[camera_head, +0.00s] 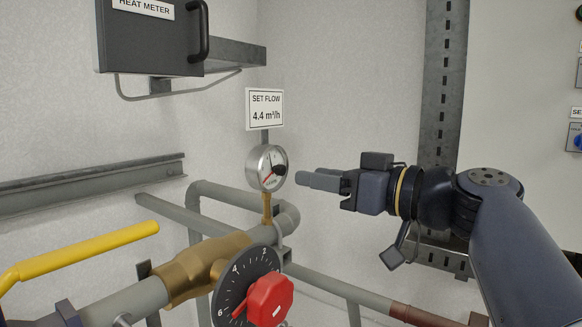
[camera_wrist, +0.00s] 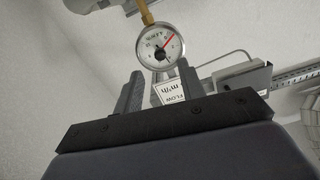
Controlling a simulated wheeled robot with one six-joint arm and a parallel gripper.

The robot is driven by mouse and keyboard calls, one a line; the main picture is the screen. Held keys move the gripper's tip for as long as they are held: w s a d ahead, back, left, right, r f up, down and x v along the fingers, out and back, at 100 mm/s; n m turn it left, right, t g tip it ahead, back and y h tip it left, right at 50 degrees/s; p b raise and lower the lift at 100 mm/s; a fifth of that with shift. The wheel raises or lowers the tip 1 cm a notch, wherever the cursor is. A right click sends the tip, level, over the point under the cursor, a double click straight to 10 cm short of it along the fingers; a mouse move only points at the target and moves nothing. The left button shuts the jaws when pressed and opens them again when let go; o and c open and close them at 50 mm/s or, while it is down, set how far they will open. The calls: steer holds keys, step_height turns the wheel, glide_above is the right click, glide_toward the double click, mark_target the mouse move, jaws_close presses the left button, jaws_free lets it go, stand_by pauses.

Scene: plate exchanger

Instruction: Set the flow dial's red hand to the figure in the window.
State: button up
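A round white gauge (camera_head: 266,168) stands on a brass stem above the pipe; its red hand points lower left and a dark part sits at its middle. The gauge also shows in the wrist view (camera_wrist: 160,45), upside down. A sign (camera_head: 265,109) above it reads "SET FLOW 4.4 m³/h". Below, a black dial (camera_head: 231,283) shows figures 2, 4 and 6, with a red knob (camera_head: 270,300) and a red pointer to its left, near the 6. My gripper (camera_head: 300,180) is just right of the gauge, fingers apart and empty; it also shows in the wrist view (camera_wrist: 161,72).
A yellow lever (camera_head: 85,250) sits over the pipe at left. A dark heat meter box (camera_head: 150,40) and grey bracket hang upper left. A perforated steel upright (camera_head: 442,90) stands behind my arm. Grey pipes run below the gauge.

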mark_target(284, 171)
steer(key=shift+p+x, duration=0.65)
steer(key=shift+x, duration=1.9)
steer(key=shift+c, duration=0.6)
jaws_close()
